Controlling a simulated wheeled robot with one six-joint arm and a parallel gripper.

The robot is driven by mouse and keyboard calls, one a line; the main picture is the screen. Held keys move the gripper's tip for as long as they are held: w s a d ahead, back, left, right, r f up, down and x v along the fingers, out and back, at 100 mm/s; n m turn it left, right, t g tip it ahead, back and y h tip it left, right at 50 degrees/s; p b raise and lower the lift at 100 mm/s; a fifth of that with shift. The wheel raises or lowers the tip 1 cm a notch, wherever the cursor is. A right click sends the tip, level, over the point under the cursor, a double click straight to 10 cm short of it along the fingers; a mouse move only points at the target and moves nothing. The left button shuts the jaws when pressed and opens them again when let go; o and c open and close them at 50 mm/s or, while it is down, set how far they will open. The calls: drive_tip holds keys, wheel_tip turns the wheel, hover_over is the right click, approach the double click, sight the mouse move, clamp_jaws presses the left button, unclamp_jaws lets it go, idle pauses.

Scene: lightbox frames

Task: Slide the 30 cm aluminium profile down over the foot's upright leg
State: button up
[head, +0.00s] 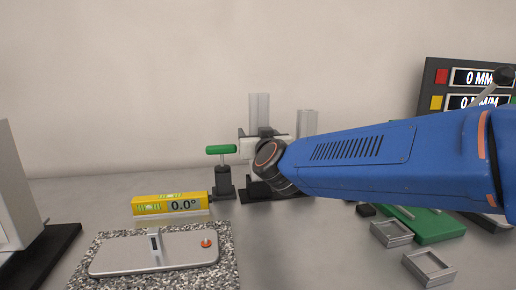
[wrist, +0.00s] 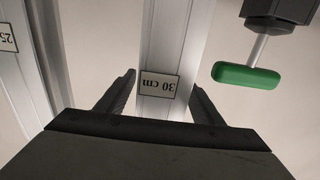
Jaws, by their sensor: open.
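The 30 cm aluminium profile (wrist: 165,50) is a pale upright bar with an upside-down "30 cm" label in the wrist view. In the head view it is the taller profile (head: 259,107), standing in a dark rack. My gripper (wrist: 162,82) is open, its dark fingers on either side of the profile near the label. Whether they touch it I cannot tell. In the head view my blue arm reaches in from the right and the fingers are not clear. The foot (head: 119,264) is a flat grey plate with an orange knob; its short upright leg (head: 154,240) is bare.
A second, shorter profile (head: 308,122) stands to the right; a green-handled clamp (head: 221,150) is close on the left. A yellow level (head: 169,204) lies behind the speckled slab (head: 228,260) under the foot. Metal frames (head: 391,234) and a green block (head: 438,228) lie right.

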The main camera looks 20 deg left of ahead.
sight(255, 100)
drive_tip(key=c, duration=1.3)
drive_tip(key=shift+r, duration=0.1)
drive_tip(key=r, duration=0.9)
drive_tip(key=shift+s+a+r, duration=0.1)
drive_tip(key=shift+s+r, duration=0.1)
drive_tip(key=shift+r, duration=0.2)
drive_tip(key=s+a+r, duration=0.1)
drive_tip(key=s+a, duration=0.2)
drive_tip(key=s, duration=0.8)
drive_tip(key=s+a+r, duration=0.2)
drive_tip(key=s+a, duration=0.1)
drive_tip(key=s, duration=0.8)
drive_tip(key=s+a+r, duration=0.2)
drive_tip(key=s+a, duration=0.1)
drive_tip(key=s, duration=0.8)
drive_tip(key=shift+s+a+r, duration=0.1)
drive_tip(key=shift+a, duration=0.05)
